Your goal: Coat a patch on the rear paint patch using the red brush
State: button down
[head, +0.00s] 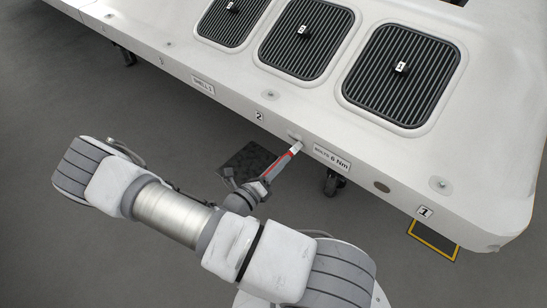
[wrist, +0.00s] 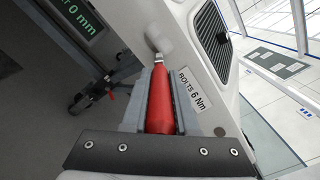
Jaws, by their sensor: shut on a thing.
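My gripper (head: 270,178) is shut on the red brush (head: 281,166), which also shows in the wrist view (wrist: 160,100) between the two fingers. The brush points away from the gripper, with a metal collar and a pale head at its far end. The pale head (wrist: 157,36) is at the side of the white shell (head: 226,92), close to or against it; I cannot tell whether it touches. A small pale spot (head: 294,136) shows on the shell edge just beyond the brush. I cannot make out which mark is the rear paint patch.
Several dark ribbed vents, such as this one (head: 402,74), are set in the shell top. A "6 Nm" label (head: 332,158) is right of the brush.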

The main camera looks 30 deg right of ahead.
jog(key=shift+s+d, duration=0.15)
jog(key=shift+s, duration=0.15)
jog(key=shift+w+p, duration=0.1)
jog(key=shift+p, duration=0.2)
jog(key=w+a, duration=0.2)
jog(key=w, duration=0.4)
jog(key=shift+w, duration=0.15)
jog(key=shift+a, duration=0.15)
jog(key=p+v, duration=0.1)
jog(key=v, duration=0.5)
dwell(0.4)
jog(key=shift+a, duration=0.1)
jog(key=v, duration=0.3)
jog(key=shift+w+r, duration=0.1)
dwell(0.3)
